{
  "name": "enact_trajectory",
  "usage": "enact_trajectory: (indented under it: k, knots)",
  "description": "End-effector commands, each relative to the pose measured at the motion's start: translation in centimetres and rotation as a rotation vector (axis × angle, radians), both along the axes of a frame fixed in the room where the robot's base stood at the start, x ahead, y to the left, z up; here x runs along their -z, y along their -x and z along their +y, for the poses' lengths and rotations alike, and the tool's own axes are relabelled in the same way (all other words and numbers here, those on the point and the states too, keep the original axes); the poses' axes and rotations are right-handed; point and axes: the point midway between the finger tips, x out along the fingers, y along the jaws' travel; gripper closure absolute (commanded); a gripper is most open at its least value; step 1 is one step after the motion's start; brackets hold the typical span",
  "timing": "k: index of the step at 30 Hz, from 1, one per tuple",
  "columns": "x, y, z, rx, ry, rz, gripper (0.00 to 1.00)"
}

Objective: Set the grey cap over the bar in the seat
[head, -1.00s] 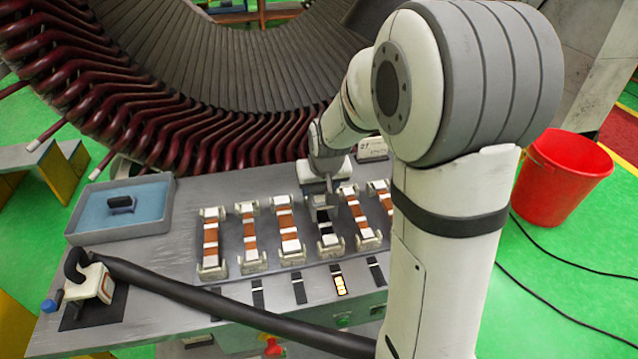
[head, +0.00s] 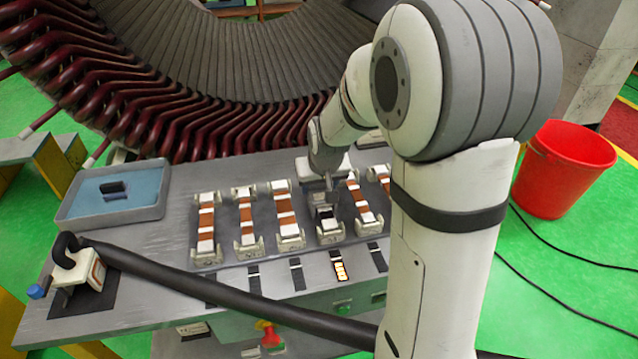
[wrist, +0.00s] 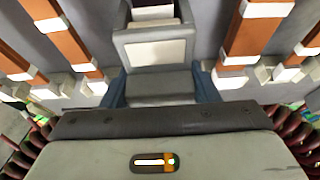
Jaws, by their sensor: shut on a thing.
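My gripper (head: 328,183) is over the fourth seat from the left in the row on the bench. In the wrist view its two blue fingers (wrist: 158,92) are shut on the sides of a grey cap (wrist: 150,82). The seat (head: 330,238) has pale end blocks, and a dark and white part shows in it below the gripper. In the wrist view a pale panel in a grey frame (wrist: 157,52) lies just beyond the held cap. I cannot tell whether the cap touches the bar, which is mostly hidden.
Neighbouring seats hold copper-coloured bars with white bands (head: 288,220) close on both sides. A blue-lined tray (head: 75,217) with a dark block (head: 114,188) is at left. A red bucket (head: 562,170) stands at right.

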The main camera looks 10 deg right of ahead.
Motion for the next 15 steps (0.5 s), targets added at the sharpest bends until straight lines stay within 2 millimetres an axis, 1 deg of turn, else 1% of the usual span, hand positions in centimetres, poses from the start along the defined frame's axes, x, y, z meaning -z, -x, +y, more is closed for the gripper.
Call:
enact_trajectory:
  k: [8,15]
  knots:
    - [-0.07,-0.01,0.04,-0.001,0.000,-0.001,0.71]
    - [0.61,-0.01,0.06,-0.001,0.000,0.000,0.71]
